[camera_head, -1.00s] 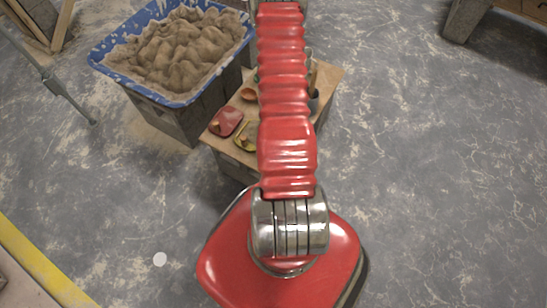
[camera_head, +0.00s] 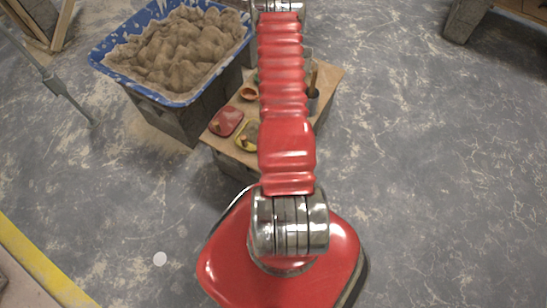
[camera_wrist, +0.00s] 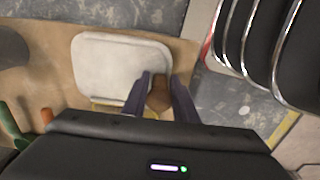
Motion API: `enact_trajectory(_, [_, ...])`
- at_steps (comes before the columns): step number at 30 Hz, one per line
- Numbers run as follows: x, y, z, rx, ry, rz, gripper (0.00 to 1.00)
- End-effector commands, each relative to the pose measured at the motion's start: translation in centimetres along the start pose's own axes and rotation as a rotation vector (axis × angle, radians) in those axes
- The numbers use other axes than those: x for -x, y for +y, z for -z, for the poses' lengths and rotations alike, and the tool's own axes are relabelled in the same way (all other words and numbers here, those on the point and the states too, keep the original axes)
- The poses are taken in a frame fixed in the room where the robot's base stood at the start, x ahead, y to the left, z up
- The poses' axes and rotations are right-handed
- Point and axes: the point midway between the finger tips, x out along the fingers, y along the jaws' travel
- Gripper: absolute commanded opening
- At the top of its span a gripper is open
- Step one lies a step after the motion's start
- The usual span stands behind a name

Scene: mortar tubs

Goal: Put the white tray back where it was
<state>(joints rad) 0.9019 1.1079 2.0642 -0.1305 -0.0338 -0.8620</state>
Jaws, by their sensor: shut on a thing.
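The white tray (camera_wrist: 120,68) is a rounded pale plate in the upper middle of the wrist view. A brown block (camera_wrist: 160,95) at its lower right edge looks like its grip. My gripper (camera_wrist: 160,90) is shut on this brown part, with one dark finger on each side. The tray is over the tan board top (camera_wrist: 60,70); I cannot tell whether it touches it. In the head view the tray and my gripper are hidden behind my red arm.
The tan table (camera_head: 325,82) carries a red tray (camera_head: 227,121), a yellow tray (camera_head: 246,137), an orange bowl (camera_head: 248,93) and a dark pot (camera_head: 313,98). A blue tub (camera_head: 108,57) of mortar stands at its left. The floor to the right is clear.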

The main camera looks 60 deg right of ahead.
Motion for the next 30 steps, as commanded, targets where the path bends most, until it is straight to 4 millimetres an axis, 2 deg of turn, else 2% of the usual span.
enact_trajectory(11, [-3.7,-0.1,-0.1,0.000,-0.001,0.001,0.00])
enact_trajectory(24, [-4.1,0.0,0.0,-0.001,0.000,0.000,0.00])
enact_trajectory(25, [-4.1,0.0,0.0,-0.001,0.000,0.000,0.28])
enact_trajectory(30, [-4.1,0.0,-0.1,-0.001,0.000,0.000,0.40])
